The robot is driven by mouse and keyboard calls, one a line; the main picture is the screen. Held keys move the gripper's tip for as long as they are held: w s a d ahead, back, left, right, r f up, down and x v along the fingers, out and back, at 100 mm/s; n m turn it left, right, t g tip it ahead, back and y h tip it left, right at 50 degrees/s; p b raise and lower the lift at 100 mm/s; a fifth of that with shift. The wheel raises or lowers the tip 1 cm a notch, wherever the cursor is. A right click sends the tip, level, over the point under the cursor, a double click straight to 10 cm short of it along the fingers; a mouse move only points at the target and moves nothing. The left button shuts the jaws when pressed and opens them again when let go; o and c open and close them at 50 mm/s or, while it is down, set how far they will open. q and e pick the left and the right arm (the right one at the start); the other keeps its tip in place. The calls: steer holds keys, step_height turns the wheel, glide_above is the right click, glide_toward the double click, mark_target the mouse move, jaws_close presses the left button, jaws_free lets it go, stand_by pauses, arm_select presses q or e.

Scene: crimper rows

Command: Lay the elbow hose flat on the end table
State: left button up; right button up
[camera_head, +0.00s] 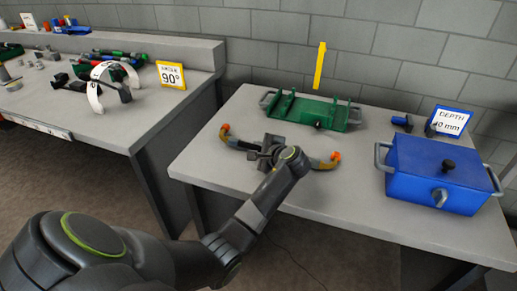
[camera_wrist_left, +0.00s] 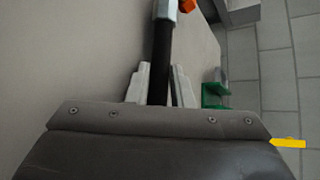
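The elbow hose (camera_head: 325,163) has yellowish-brown arms with orange tips; one tip shows left of my left gripper and one right of it. My left gripper (camera_head: 268,150) is over the hose's middle, which it partly hides, above the grey end table (camera_head: 225,185). In the left wrist view, the fingers of my left gripper (camera_wrist_left: 160,88) close on both sides of a dark stretch of the hose (camera_wrist_left: 161,50). A grey fitting and orange tip show beyond. I cannot tell whether the hose touches the table. My right gripper is not in view.
A green tray (camera_head: 338,116) stands behind, with a yellow bar (camera_head: 320,66) upright above it. A blue box (camera_head: 435,172) with handles and a depth sign (camera_head: 449,120) stand at right. Another bench (camera_head: 130,125) with parts and a 90° sign (camera_head: 171,75) is at left. The table's front middle is clear.

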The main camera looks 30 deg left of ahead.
arm_select(q)
steer(key=shift+s+f, duration=0.2)
steer(key=shift+f, duration=0.3)
steer(key=shift+r, duration=0.2)
steer(key=v, duration=0.6)
steer(key=r+v, duration=0.1)
steer(key=v, duration=0.5)
steer(key=shift+w+r+p, duration=0.15)
steer(key=shift+r+p, duration=0.05)
steer(key=shift+p, duration=0.15)
